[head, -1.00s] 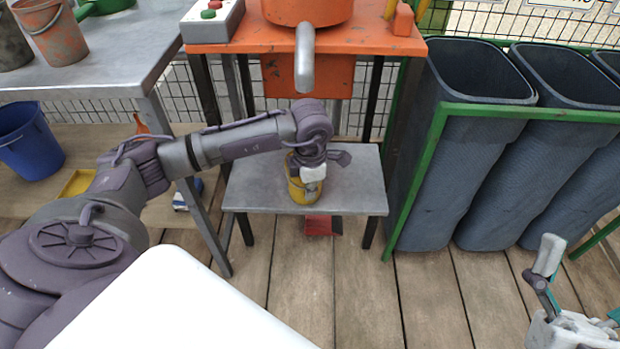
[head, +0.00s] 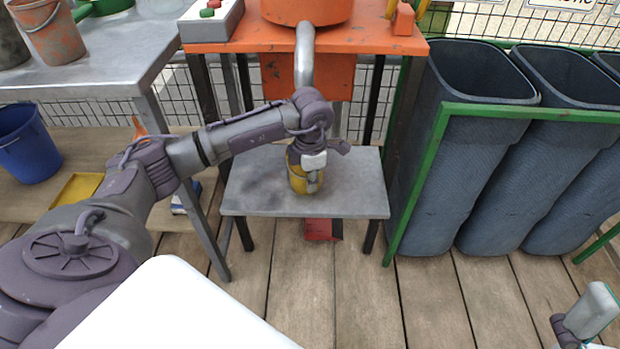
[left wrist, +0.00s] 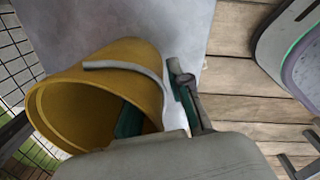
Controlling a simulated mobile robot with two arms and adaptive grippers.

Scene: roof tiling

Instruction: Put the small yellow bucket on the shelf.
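The small yellow bucket (head: 299,181) stands on a low grey metal stand (head: 250,196), below the spout of an orange machine. It also shows large in the left wrist view (left wrist: 110,75), with its grey handle arching over it. My left gripper (head: 313,172) is at the bucket's near right side and hides part of it. In the left wrist view its fingers (left wrist: 158,112) are apart, one overlapping the bucket and one outside it, with a gap beside the wall. My right gripper (head: 588,318) is partly cut off at the lower right. A low wooden shelf-like surface (head: 85,145) lies under the left table.
The orange machine (head: 350,40) stands behind the stand. Large grey bins (head: 455,180) in a green frame (head: 425,170) are on the right. A metal table (head: 110,60) holds buckets; a blue bucket (head: 25,148) and yellow tray (head: 78,187) sit below it. A red pedal-like thing (head: 318,229) is under the stand.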

